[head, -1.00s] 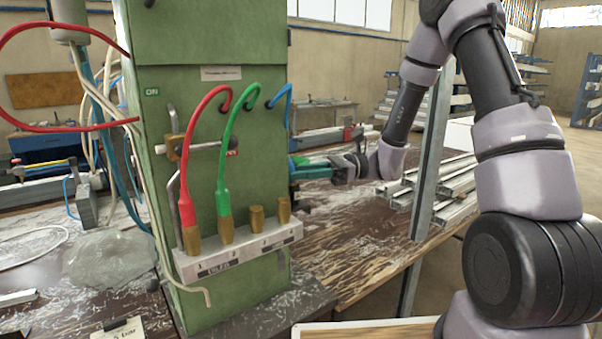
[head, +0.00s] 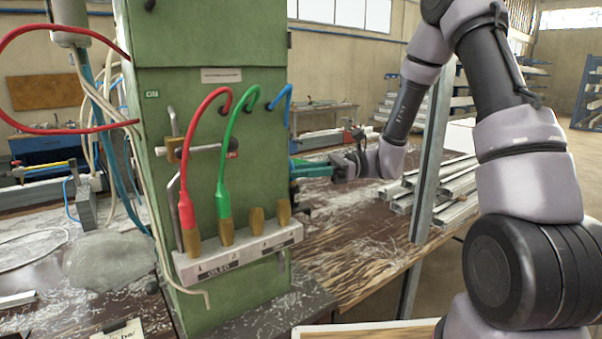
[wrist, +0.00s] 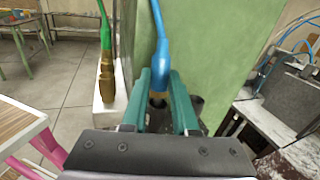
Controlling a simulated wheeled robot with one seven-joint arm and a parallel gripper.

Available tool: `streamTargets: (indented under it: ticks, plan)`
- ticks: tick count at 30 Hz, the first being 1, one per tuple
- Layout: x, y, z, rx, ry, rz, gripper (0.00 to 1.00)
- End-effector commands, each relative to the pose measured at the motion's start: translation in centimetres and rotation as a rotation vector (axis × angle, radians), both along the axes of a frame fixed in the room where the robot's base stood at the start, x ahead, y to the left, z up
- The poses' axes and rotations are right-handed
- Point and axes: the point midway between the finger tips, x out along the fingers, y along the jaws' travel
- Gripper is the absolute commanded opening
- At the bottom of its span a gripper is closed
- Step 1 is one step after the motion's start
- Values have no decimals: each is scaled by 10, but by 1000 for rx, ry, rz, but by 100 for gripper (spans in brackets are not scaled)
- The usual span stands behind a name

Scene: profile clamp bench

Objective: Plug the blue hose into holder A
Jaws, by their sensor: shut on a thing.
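The blue hose (head: 288,92) leaves the green cabinet's front near its right edge and bends down out of sight behind the corner. In the wrist view the blue hose (wrist: 161,45) widens into a blue end, and my gripper (wrist: 160,80) is shut on it. The hose end points down over dark round openings (wrist: 196,102) beside the cabinet. I cannot tell whether it is inside one. No letter A is readable, so I cannot tell which is holder A. In the head view my gripper (head: 308,169) is at the cabinet's right side, its tips partly hidden.
A white block (head: 240,250) on the cabinet front holds several brass fittings; the red hose (head: 186,205) and green hose (head: 223,190) end in two of them. A metal post (head: 433,150) stands right of my gripper. Metal profiles (head: 450,190) lie on the bench behind it.

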Motion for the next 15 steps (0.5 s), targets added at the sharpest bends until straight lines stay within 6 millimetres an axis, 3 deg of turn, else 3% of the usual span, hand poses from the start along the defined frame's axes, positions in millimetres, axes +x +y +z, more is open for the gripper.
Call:
streamTargets:
  ticks: [15]
  plan:
    - [0,0,5,0,0,0,0]
